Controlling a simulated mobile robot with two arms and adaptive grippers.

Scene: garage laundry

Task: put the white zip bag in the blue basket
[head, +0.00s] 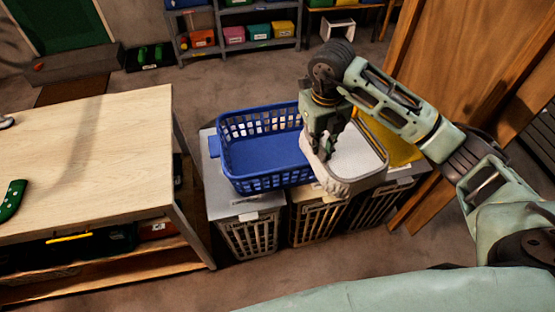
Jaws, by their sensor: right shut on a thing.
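The blue basket (262,183) is an open, empty-looking plastic basket with slotted walls. It sits on top of the hampers left of my right gripper. My right gripper (322,152) points down, just right of the blue basket and over the left side of a white tub. It is shut on a pale, off-white thing (326,177) below its fingers, which looks like the white zip bag. The fingers and the tub's similar colour make its outline hard to tell. My left gripper is not in view.
The white tub (372,184) stands right of the blue basket, with something yellow (398,148) behind it. Slatted hampers (250,238) are underneath. A wooden table (80,160) is at left, a wooden panel (460,60) at right. Shelves with coloured bins (235,35) stand behind.

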